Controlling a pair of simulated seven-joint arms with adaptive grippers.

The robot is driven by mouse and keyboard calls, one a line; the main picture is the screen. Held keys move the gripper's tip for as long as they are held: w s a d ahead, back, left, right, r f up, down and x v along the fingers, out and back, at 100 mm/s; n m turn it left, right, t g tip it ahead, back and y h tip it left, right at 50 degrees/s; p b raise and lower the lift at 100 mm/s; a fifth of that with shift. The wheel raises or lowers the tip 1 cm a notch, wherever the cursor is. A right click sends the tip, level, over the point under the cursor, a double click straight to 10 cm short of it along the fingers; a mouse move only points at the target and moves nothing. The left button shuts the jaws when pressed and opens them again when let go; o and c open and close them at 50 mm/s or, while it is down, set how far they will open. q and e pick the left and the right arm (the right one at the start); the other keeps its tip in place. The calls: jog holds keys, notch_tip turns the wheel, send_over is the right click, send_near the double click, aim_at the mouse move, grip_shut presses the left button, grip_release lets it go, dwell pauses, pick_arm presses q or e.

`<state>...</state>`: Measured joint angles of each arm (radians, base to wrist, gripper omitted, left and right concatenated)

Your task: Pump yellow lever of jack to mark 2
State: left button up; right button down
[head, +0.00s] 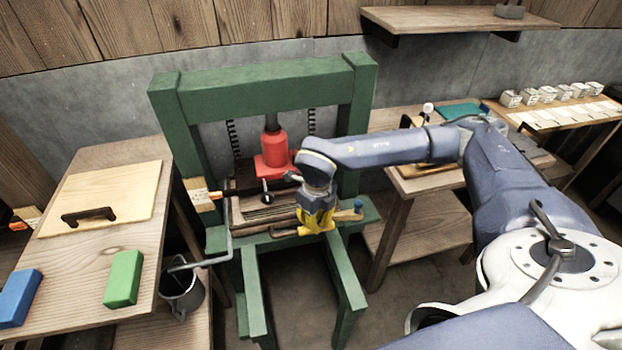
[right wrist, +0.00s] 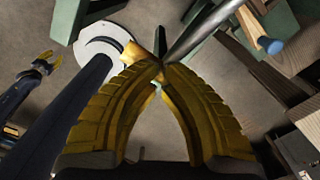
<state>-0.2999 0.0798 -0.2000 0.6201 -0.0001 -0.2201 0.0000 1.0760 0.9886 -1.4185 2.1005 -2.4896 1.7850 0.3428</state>
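The red jack (head: 273,150) stands inside the green press frame (head: 265,92). My right gripper (head: 313,228) is low in front of the press, its yellow fingers pointing down. In the right wrist view its fingertips (right wrist: 157,68) come together around the yellow end of the lever (right wrist: 160,44), whose grey rod (right wrist: 200,29) runs up and right. The fingers hide part of the grip. No readable mark 2 shows. My left gripper (right wrist: 43,64) appears small at the left of the right wrist view, away from the lever; its opening is unclear.
A blue-tipped handle (head: 350,215) sticks out beside my right gripper. A bent grey rod (head: 229,232) and a metal mug (head: 181,295) are left of the press. The left table (head: 75,262) holds green (head: 123,279) and blue (head: 19,297) blocks. A wooden shelf (head: 455,20) hangs behind.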

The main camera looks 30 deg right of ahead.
notch_tip(320, 180, up, 15)
dwell(0.8)
jog(key=shift+f, duration=0.1)
dwell(2.4)
notch_tip(320, 180, up, 6)
dwell(0.8)
jog(key=shift+w, duration=0.1)
